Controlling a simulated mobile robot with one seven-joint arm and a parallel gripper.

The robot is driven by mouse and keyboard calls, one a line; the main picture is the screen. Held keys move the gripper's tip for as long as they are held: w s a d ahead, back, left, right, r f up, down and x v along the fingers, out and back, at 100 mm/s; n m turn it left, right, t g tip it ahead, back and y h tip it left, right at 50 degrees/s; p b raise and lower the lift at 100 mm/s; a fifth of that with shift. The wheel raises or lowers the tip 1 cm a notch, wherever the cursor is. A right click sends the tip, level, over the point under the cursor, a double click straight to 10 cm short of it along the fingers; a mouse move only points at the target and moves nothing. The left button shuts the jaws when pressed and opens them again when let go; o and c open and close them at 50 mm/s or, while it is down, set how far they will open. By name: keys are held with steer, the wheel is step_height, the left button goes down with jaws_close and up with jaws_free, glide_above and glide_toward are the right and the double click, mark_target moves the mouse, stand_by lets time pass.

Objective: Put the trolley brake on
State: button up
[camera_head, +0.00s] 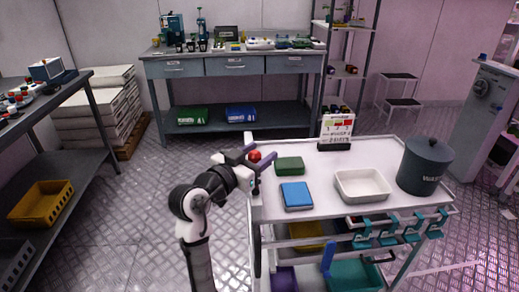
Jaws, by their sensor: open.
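The trolley (335,208) stands at centre right with a white top and lower shelves. A red round knob (254,155) shows at its left rear corner; it looks like the end of a brake lever, but its stem is hidden behind my gripper. My gripper (256,167) is open at the trolley's left edge, with the knob close to its fingers. I cannot tell whether the fingers touch the knob or whether it lies between them. The trolley's wheels are not clearly visible.
The trolley top carries a green box (289,164), a blue box (296,195), a white tray (361,184), a number sign (336,130) and a dark waste bin (425,165). Teal clips (386,231) hang at its front edge. Open floor (130,215) lies to the left.

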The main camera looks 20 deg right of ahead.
steer(key=shift+w+d, duration=0.15)
steer(key=shift+d, duration=0.15)
jaws_close()
